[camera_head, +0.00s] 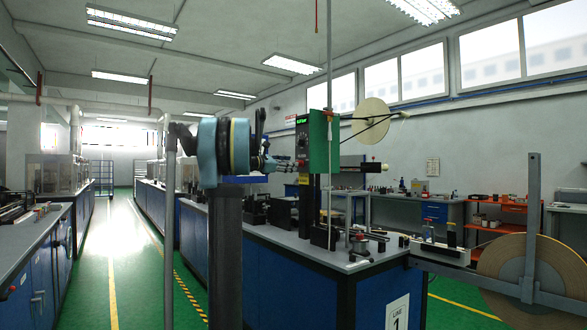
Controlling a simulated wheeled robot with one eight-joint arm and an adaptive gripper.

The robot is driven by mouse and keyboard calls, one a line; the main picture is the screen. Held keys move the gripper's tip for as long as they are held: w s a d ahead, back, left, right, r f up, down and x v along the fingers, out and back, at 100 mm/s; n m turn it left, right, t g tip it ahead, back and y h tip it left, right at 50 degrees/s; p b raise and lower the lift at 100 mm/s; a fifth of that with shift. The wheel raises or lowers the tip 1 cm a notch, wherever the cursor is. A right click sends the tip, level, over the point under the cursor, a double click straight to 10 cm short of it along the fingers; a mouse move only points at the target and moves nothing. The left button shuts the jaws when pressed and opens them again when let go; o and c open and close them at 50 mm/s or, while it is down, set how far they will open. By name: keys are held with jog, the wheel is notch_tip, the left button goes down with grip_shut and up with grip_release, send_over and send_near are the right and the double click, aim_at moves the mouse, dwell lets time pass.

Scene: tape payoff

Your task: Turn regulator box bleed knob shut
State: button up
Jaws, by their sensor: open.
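The regulator box (324,143) has a green side and a narrow dark front with a small lit green display. It stands on a dark post above the grey bench. Small round fittings show on its dark front (302,134), but I cannot tell which one is the bleed knob. My gripper (290,164) is open at the lower part of this front, to the left of the box. At this size I cannot tell whether its fingers touch or surround a knob. My arm covers part of the view left of the box.
The grey bench top (345,262) carries small fixtures and a thin upright pole (329,60). A cream reel (371,121) hangs right of the box. A large tape roll (520,275) stands at lower right. The green aisle (125,260) at left is clear.

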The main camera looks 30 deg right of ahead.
aim_at(300, 164)
jog(key=shift+w+d, duration=0.15)
jog(key=shift+d, duration=0.85)
jog(key=shift+w+d, duration=0.1)
jog(key=shift+d, duration=0.9)
grip_shut()
